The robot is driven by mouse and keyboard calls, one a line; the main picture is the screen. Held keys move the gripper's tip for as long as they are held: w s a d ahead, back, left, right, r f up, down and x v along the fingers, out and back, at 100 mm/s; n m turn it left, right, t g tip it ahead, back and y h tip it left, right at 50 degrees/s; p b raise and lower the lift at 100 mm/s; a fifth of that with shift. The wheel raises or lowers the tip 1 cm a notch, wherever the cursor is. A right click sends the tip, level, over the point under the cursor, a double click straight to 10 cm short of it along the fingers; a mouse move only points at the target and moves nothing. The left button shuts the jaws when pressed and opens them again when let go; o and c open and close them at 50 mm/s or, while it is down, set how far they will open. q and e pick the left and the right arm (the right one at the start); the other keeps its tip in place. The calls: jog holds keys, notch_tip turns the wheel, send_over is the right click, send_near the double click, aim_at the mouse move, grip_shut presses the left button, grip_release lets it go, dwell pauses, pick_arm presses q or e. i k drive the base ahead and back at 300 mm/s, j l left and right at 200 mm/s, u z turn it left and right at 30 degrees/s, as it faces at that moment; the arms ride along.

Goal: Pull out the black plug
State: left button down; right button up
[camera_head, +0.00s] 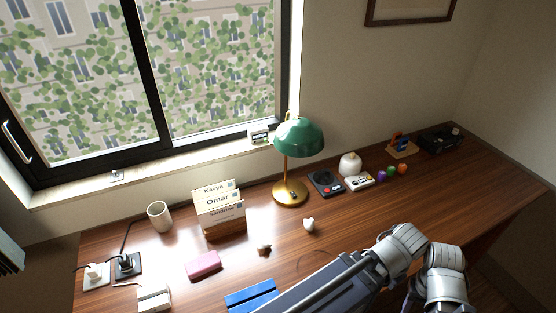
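The black plug (125,263) sits in a dark socket plate (127,275) at the left end of the wooden desk. A black cord rises from it toward the white mug. Just left of it, a white plug (95,271) sits in a white socket plate (96,282). Grey links of my own arm show at the bottom right, far from the plugs. Neither gripper's fingers can be seen.
A white mug (159,215) stands behind the sockets. A white box (153,297) lies in front, and a pink block (203,265) to the right. A name-card holder (224,230) and a green lamp (298,137) stand farther right on the desk (340,222).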

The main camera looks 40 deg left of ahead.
aim_at(126, 262)
jog(key=k, duration=0.95)
jog(key=k+u, duration=0.4)
jog(key=i+u, duration=0.1)
jog(key=u, duration=2.1)
jog(key=k+l, duration=0.15)
jog(key=l, duration=0.2)
jog(key=k+l, duration=0.15)
jog(key=l, duration=0.25)
jog(key=k+l, duration=0.15)
jog(key=l, duration=0.2)
jog(key=i+l, duration=0.25)
jog(key=i, duration=0.2)
jog(key=j+z, duration=0.1)
jog(key=z, duration=0.2)
